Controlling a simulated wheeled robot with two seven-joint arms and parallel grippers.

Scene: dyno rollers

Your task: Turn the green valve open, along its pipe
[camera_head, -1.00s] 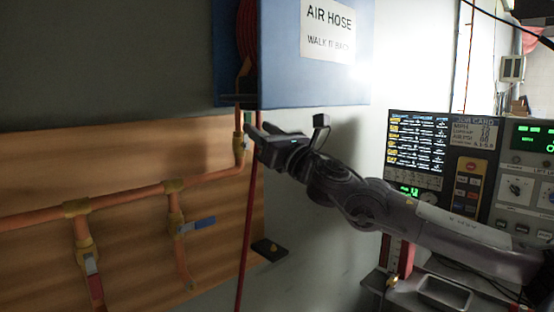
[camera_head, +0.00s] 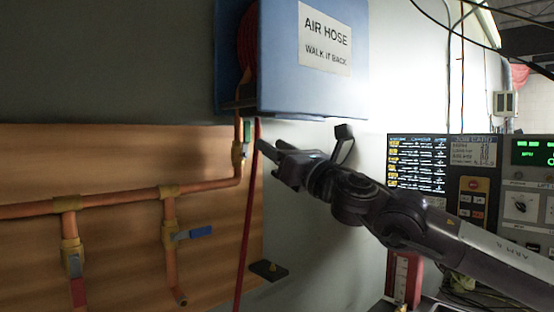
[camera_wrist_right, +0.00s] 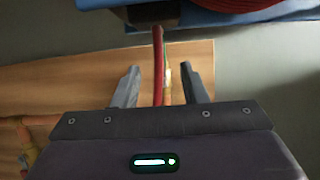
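The green valve handle (camera_head: 247,131) is on the short vertical orange pipe under the blue hose box, just above a brass valve body (camera_head: 238,153). The handle looks upright, close beside the pipe; its exact angle is hard to tell. My right gripper (camera_head: 265,147) is just right of the valve and slightly below the handle, apart from it in the picture. In the right wrist view its two fingers (camera_wrist_right: 160,68) are spread. The red hose (camera_wrist_right: 158,65) runs up between them, with the valve and a sliver of green behind it. My left gripper is not in view.
The blue air hose box (camera_head: 310,85) hangs directly above the valve. A blue-handled valve (camera_head: 195,233) and a red-handled valve (camera_head: 75,268) are lower left. A control panel (camera_head: 500,185) stands right.

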